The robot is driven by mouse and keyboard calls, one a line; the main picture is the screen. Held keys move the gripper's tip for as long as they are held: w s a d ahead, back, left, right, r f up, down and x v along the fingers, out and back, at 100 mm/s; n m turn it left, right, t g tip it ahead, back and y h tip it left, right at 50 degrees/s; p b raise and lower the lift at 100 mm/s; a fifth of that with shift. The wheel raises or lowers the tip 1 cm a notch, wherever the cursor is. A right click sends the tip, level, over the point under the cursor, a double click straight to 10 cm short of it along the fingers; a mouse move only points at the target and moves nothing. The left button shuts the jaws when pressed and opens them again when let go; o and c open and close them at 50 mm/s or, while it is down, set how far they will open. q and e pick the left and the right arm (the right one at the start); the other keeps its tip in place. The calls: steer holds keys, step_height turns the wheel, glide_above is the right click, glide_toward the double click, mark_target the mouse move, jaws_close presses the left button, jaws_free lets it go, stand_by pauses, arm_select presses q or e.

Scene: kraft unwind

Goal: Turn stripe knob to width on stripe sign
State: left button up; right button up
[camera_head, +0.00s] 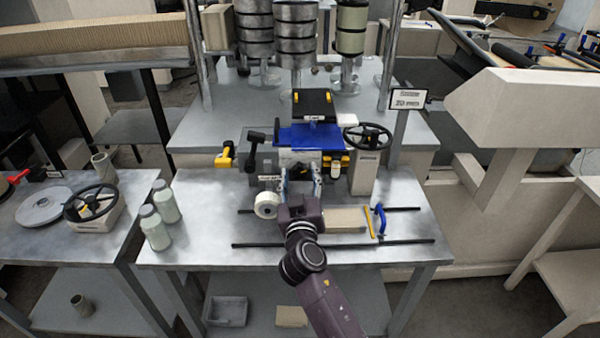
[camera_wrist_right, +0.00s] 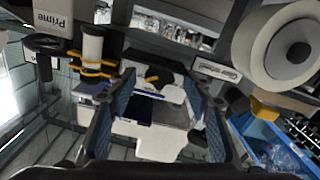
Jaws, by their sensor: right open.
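A small sign (camera_head: 408,98) stands on a post at the back right of the machine; its print is too small to read surely. In the right wrist view a dark knob (camera_wrist_right: 158,75) with an orange mark sits on a pale housing. It lies ahead of my right gripper, between the fingers in the picture; I cannot tell whether they touch it. My right gripper (camera_head: 302,179) is open, pointing at the front of the machine; its two fingers also show in the wrist view (camera_wrist_right: 158,105). In the head view the gripper partly hides the knob area. My left gripper is not in view.
A white roll (camera_head: 267,204) is left of my right gripper. A black handwheel (camera_head: 368,137) is at the right and a black lever (camera_head: 254,146) at the left. A blue handle (camera_head: 380,217) and bottles (camera_head: 155,228) stand on the metal bench (camera_head: 200,258), whose front is mostly clear.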

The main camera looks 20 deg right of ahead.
steer(key=c, duration=1.1)
steer(key=shift+c, duration=0.2)
steer(key=shift+n, duration=0.3)
steer(key=n, duration=0.5)
steer(key=shift+n, duration=0.3)
steer(key=n, duration=0.5)
steer(key=shift+w+a+f, duration=0.1)
steer(key=shift+a+f, duration=0.05)
steer(key=shift+f, duration=0.05)
steer(key=shift+n, duration=0.4)
steer(key=o, duration=1.1)
